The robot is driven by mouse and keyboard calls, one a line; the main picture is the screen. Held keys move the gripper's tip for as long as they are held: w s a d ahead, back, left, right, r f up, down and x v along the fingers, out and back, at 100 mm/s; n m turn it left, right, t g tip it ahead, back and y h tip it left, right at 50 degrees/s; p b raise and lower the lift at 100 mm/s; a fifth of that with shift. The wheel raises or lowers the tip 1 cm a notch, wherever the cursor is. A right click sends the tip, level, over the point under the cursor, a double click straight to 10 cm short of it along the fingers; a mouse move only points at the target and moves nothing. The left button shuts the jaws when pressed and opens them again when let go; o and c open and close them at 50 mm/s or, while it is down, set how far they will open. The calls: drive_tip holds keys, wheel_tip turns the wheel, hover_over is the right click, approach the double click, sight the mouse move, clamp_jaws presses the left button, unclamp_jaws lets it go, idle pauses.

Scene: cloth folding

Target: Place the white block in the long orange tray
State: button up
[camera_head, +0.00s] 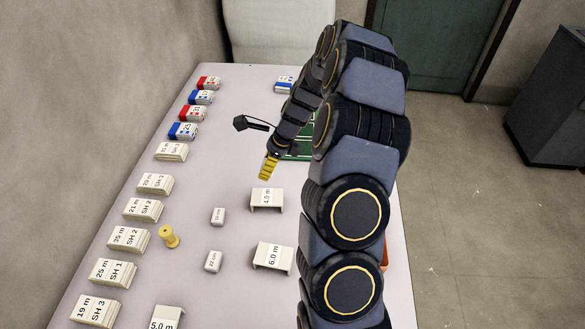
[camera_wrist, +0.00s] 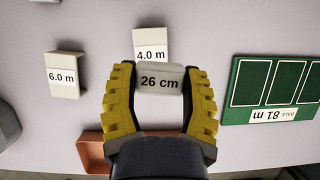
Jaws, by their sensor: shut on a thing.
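A white block labelled "26 cm" (camera_wrist: 159,82) sits between the yellow fingers of my gripper (camera_wrist: 160,92) in the wrist view. The fingers are shut on its two sides. In the head view my gripper (camera_head: 268,167) is over the table, beyond the "4.0 m" piece, and the held block cannot be made out. The orange tray (camera_wrist: 92,153) is at the lower left of the wrist view, partly hidden behind my gripper. In the head view only a sliver of the tray (camera_head: 385,256) shows beside my arm, so its length is hidden.
White bracket-shaped pieces marked "4.0 m" (camera_wrist: 151,44) and "6.0 m" (camera_wrist: 64,76) stand near. A green board (camera_wrist: 271,90) lies to the right in the wrist view. Small white blocks (camera_head: 218,216), a yellow spool (camera_head: 169,237) and labelled stacks (camera_head: 130,238) occupy the table's left side.

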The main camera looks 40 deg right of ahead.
drive_tip(key=s+d+f+m+t+h, duration=0.1)
drive_tip(key=s+d+m+h, duration=0.3)
drive_tip(key=d+m, duration=0.5)
drive_tip(key=s+d+f+m+g+h, duration=0.1)
drive_tip(key=s+d+f+m, duration=0.2)
drive_tip(key=s, duration=0.4)
drive_tip(key=s+d+f+m+h, duration=0.1)
drive_tip(key=s+d+m, duration=0.1)
drive_tip(key=s+m, duration=0.45)
drive_tip(key=shift+n, duration=0.65)
drive_tip(key=shift+s+d+f, duration=0.1)
drive_tip(key=shift+s+f, duration=0.1)
drive_tip(key=shift+f, duration=1)
drive_tip(key=shift+s+f, duration=0.15)
drive_tip(key=shift+f, duration=1.05)
drive_tip(key=shift+s+d+f, duration=0.1)
drive_tip(key=shift+s+f, duration=0.1)
drive_tip(key=shift+f, duration=1)
drive_tip(key=shift+f, duration=0.15)
drive_tip(key=o, duration=0.6)
drive_tip(key=shift+o, duration=0.2)
